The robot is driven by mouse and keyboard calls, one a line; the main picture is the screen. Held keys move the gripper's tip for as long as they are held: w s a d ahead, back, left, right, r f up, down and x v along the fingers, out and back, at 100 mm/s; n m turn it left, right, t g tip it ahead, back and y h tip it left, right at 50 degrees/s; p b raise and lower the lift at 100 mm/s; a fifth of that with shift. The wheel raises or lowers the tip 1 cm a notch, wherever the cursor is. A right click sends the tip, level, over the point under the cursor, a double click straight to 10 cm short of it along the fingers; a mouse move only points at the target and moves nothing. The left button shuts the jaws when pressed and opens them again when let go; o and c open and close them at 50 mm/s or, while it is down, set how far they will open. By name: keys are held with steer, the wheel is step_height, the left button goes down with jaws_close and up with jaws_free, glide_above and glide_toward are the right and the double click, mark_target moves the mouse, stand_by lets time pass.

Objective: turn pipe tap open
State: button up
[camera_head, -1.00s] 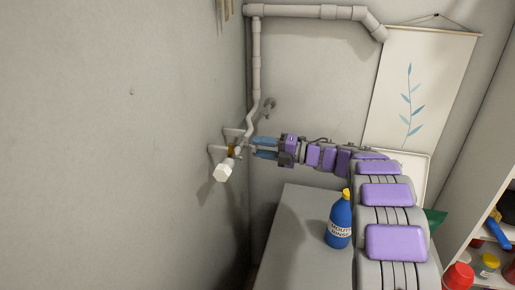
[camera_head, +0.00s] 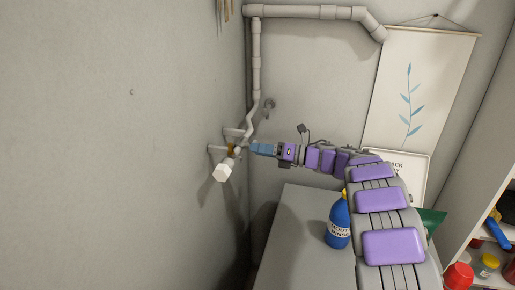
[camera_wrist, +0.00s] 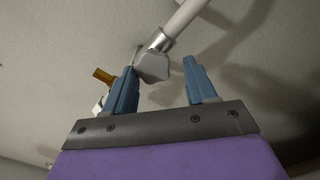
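The pipe tap is on the wall left of centre in the head view, with a white hexagonal end (camera_head: 222,172) and a brownish-yellow part (camera_head: 231,149) behind it. The wrist view also shows the yellow-brown part (camera_wrist: 103,75), outside the left finger. My gripper (camera_head: 253,147) is just right of the tap, its blue fingers seen edge-on. In the wrist view my gripper (camera_wrist: 161,65) is open, its two fingers apart. A grey rounded pipe fitting (camera_wrist: 152,66) shows between or just beyond the fingertips, near the left one. I cannot tell whether they touch.
The grey pipe (camera_head: 256,60) runs up the corner and along the back wall. A blue bottle (camera_head: 338,222) with a yellow cap stands on the grey table (camera_head: 290,235) under my arm. A shelf with bottles is at the right. A hanging picture (camera_head: 410,95) is on the back wall.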

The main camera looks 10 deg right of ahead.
steer(key=shift+o, duration=0.2)
steer(key=shift+r, duration=0.6)
